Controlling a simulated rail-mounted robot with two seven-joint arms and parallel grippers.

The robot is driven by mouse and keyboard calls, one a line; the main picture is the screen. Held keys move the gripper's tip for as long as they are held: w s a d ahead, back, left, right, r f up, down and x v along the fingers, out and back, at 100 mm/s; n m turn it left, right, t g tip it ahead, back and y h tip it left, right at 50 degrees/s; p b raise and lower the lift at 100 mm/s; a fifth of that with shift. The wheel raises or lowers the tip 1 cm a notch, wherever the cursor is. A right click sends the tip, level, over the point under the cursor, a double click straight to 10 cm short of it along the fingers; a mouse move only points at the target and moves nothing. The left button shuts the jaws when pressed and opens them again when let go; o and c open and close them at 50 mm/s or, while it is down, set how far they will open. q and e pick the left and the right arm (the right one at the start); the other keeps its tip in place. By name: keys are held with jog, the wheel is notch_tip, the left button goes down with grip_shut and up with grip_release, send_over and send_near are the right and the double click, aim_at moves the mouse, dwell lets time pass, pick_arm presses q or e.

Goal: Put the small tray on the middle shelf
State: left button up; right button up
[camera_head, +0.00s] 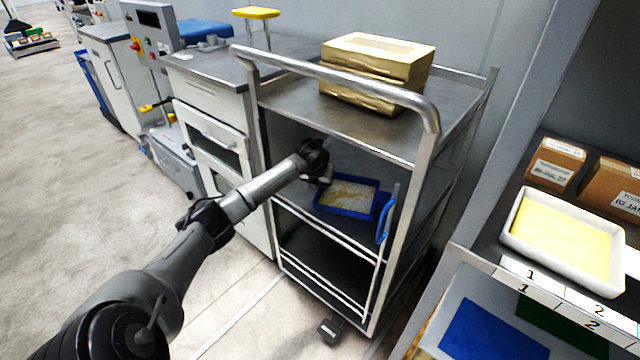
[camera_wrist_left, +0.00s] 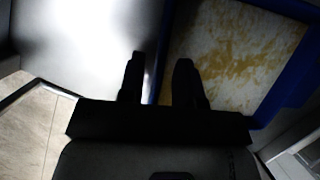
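The small tray (camera_head: 347,212) is blue with a yellow-stained white inside. It lies on the middle shelf (camera_head: 405,208) of the metal cart. My left gripper (camera_head: 325,178) is at the tray's left edge, inside the cart. In the left wrist view, the tray (camera_wrist_left: 296,88) fills the upper right. The two fingers of the left gripper (camera_wrist_left: 160,78) are spread apart, one on each side of the tray's near-left rim. Whether they touch the rim cannot be told. My right gripper is not in view.
A golden box (camera_head: 375,70) sits on the cart's top shelf. A blue handle (camera_head: 386,221) hangs by the cart's front right post. A rack at right holds a white tray of yellow (camera_head: 562,238) and cardboard boxes (camera_head: 556,162).

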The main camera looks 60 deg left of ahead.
pick_arm(q)
jog(key=p+v, duration=0.2)
jog(key=v, duration=0.3)
jog(key=shift+a+r+p, duration=0.1)
jog(key=shift+r+p, duration=0.1)
jog(key=shift+p, duration=0.1)
jog(key=shift+s+d+r+p, duration=0.25)
jog(key=shift+r+p, duration=0.05)
jog(key=shift+r, duration=0.35)
